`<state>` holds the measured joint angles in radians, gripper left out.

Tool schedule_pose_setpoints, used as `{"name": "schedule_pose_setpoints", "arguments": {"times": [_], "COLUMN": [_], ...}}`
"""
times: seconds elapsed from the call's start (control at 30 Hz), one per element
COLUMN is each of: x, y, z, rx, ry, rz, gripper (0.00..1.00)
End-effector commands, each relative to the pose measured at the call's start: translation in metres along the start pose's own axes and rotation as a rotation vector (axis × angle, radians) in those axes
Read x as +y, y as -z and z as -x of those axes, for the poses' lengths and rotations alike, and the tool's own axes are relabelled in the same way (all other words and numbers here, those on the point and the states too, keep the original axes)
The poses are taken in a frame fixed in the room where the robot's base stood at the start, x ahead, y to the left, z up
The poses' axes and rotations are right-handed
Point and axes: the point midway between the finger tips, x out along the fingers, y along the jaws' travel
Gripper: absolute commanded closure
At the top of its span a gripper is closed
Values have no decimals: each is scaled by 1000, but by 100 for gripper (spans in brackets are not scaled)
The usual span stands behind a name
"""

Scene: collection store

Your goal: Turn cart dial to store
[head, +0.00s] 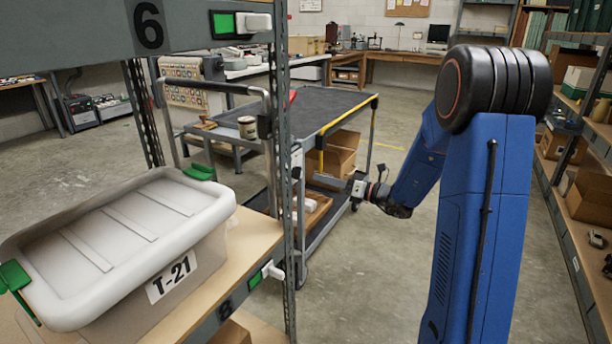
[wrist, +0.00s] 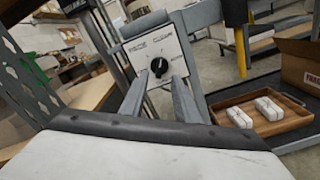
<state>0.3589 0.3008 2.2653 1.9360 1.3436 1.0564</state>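The cart dial is a round black knob (wrist: 159,66) on a pale square plate (wrist: 172,52) with small printed labels around it. The labels and the knob's pointer are too small to read surely. In the wrist view my gripper (wrist: 160,80) is open and empty, with its two grey fingers on either side of the knob in the picture. I cannot tell whether they touch it. In the head view my gripper (head: 357,186) is beside the cart (head: 330,105), at its near end, right of the pale plate (head: 297,162). The knob does not show there.
A shelf rack with a T-21 tote (head: 110,235) stands at the near left, and its post (head: 284,150) partly covers the cart. The cart's lower deck holds a wooden tray (wrist: 262,118) with pale blocks and a cardboard box (wrist: 300,65). Open floor (head: 400,290) lies to the right.

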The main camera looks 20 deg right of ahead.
Motion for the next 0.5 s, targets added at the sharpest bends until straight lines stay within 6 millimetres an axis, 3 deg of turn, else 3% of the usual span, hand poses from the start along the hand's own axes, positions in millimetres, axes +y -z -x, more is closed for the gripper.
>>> {"name": "schedule_pose_setpoints", "arguments": {"times": [0.2,0.5], "x": [1,0], "y": [1,1], "z": [-39,-70], "rx": [2,1], "ry": [-3,-1], "rz": [0,-1], "gripper": [71,71]}}
